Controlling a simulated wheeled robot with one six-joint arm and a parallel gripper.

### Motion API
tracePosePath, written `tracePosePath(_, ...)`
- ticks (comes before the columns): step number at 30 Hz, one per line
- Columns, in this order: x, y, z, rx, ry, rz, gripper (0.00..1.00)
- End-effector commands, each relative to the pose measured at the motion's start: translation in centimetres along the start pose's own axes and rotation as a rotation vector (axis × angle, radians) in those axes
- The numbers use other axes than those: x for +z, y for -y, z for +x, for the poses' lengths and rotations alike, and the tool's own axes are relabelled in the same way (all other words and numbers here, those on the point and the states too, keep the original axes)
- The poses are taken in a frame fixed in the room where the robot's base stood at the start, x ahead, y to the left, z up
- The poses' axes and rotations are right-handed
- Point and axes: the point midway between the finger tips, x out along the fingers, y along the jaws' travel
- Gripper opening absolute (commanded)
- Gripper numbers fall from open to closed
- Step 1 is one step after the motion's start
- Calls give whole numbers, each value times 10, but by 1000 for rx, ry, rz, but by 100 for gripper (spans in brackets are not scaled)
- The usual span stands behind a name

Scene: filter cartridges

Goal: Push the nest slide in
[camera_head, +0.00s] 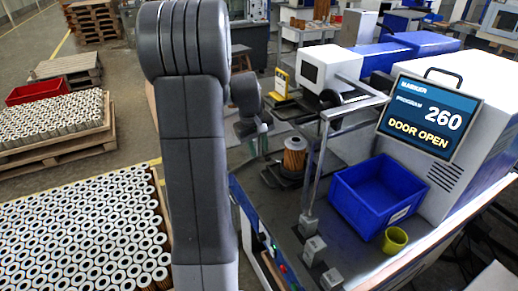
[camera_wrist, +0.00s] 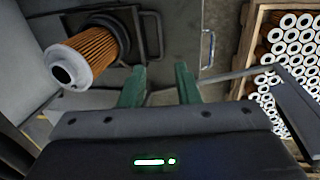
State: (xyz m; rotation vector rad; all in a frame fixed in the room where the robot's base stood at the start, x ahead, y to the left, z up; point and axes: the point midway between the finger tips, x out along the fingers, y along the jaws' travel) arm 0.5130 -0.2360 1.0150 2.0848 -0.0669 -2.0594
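The nest slide (camera_head: 286,181) is a dark plate on the marker bench in the head view. An orange pleated filter cartridge (camera_head: 294,150) with a pale end stands on it. In the wrist view the same cartridge (camera_wrist: 90,52) sits in a black round nest (camera_wrist: 120,32) at upper left. A dark handle-like loop (camera_wrist: 160,36) is beside the nest. My gripper (camera_wrist: 160,78) has its two green fingers spread with nothing between them. It is right of the cartridge in the wrist view, apart from it. In the head view its fingers cannot be made out clearly.
The marker display (camera_head: 427,114) reads "DOOR OPEN", program 260. A grey metal frame (camera_head: 318,165) stands beside the cartridge. A blue bin (camera_head: 343,197) and yellow cup (camera_head: 394,240) are on the bench. Pallets of cartridges (camera_head: 80,235) stand at left. A white box-shaped unit (camera_head: 325,65) is behind.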

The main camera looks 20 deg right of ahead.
Motion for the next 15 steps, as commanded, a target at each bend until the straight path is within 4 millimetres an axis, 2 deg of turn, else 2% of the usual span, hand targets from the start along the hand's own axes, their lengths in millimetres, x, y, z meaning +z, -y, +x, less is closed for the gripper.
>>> tracePosePath(1, 0, 0, 1, 2, 3, -4, 19)
tracePosePath(4, 5, 3, 8, 25, 30, -49, 0)
tracePosePath(8, 19, 10, 29, 111, 129, -217, 0)
tracePosePath(12, 34, 17, 52, 257, 284, -515, 0)
tracePosePath(15, 38, 25, 63, 361, 390, -743, 0)
